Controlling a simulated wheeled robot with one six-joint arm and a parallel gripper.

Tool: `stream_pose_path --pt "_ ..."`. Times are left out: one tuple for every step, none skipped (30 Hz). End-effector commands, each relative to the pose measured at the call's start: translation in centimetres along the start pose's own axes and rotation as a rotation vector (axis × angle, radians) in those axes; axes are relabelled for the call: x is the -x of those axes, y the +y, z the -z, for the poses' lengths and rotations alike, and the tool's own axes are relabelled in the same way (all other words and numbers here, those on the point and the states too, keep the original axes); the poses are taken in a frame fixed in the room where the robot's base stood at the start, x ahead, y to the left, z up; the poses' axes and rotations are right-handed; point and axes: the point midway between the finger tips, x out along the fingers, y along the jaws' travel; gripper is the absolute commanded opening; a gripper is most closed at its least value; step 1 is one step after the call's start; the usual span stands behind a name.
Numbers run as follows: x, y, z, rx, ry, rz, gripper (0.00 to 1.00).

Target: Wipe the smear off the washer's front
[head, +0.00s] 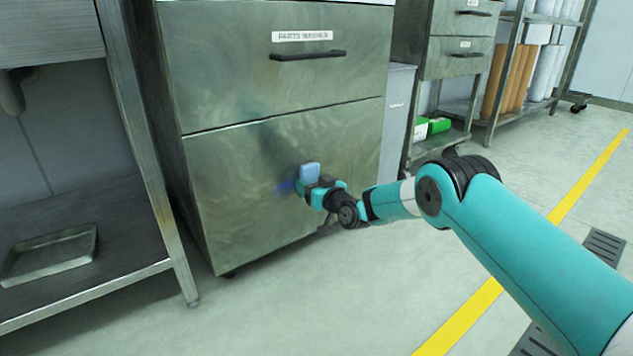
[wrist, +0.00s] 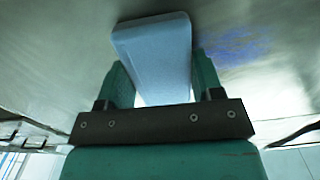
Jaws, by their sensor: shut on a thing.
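The parts washer (head: 240,190) is a grey-green metal cabinet with a labelled drawer above and a larger front panel below. A blue smear (head: 286,187) is on the lower panel, just left of my gripper; in the wrist view the smear (wrist: 235,47) shows right of the jaws. My gripper (head: 311,182) is shut on a light blue block, likely a sponge (head: 310,170), at the panel. In the wrist view the block (wrist: 155,55) sits between the two teal fingers, its far end at or close to the metal. I cannot tell if it touches. Part of the smear may be hidden.
A steel table (head: 130,120) with a tray (head: 50,255) on its low shelf stands at the left. A drawer unit (head: 455,45) and a rack with rolls (head: 510,80) stand at the right. The floor (head: 300,300) before the washer is clear.

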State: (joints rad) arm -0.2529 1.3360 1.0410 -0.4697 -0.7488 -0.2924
Motion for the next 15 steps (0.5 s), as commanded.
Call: stream_pose_path --pt "-0.2 -0.7 0.2 0.0 0.002 0.007 0.28" --pt "-0.2 -0.8 0.1 0.0 0.002 0.008 0.28" --pt "-0.2 -0.9 0.1 0.0 0.002 0.008 0.28" --pt "-0.2 -0.9 0.1 0.0 0.002 0.009 0.28" --pt "-0.3 -1.0 0.1 -0.001 0.002 0.01 0.28" --pt "-0.3 -1.0 0.1 -0.001 0.003 0.011 0.28" --pt "-0.3 -1.1 0.1 -0.001 0.003 0.012 0.28" --pt "-0.3 -1.1 0.1 -0.001 0.003 0.012 0.28" --pt "-0.3 -1.2 0.1 -0.001 0.003 0.013 0.28" --pt "-0.3 -1.3 0.2 -0.001 0.003 0.014 0.28" --pt "-0.3 -1.4 0.2 -0.002 0.003 0.015 0.28" --pt "-0.3 -1.5 0.2 -0.002 0.003 0.016 0.28" --pt "-0.3 -1.6 0.2 -0.002 0.003 0.016 0.28" --pt "-0.3 -1.8 0.3 -0.002 0.003 0.016 0.28" --pt "-0.3 -2.0 0.3 -0.003 0.002 0.016 0.28"
